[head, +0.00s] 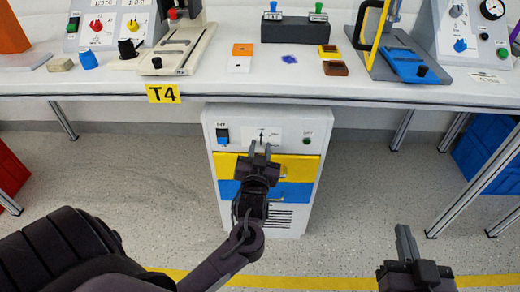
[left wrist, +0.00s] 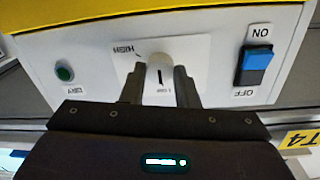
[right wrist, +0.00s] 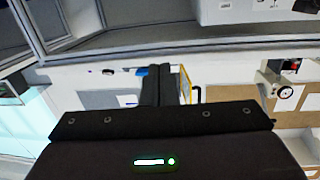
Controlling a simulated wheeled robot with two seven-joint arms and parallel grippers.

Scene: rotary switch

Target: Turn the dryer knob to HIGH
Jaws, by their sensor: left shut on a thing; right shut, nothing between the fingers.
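The dryer (head: 310,170) is a white cabinet under the table, with a panel at its top front. In the left wrist view the pale round knob (left wrist: 160,64) sits on a white plate (left wrist: 195,50) and carries a dark pointer line. The word HIGH (left wrist: 124,50) is printed upside down to the knob's upper left; a small label below the knob is unreadable. My left gripper (left wrist: 161,82) is shut on the knob, one finger on each side. It also shows before the panel in the head view (head: 262,150). My right gripper (head: 405,240) is shut and empty, away from the dryer.
A blue rocker switch (left wrist: 254,65) marked ON and OFF and a green DRY button (left wrist: 65,73) flank the knob. Yellow (head: 300,167) and blue (head: 295,192) drawer fronts lie below. The table (head: 210,85) overhangs the dryer. Open floor lies on both sides.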

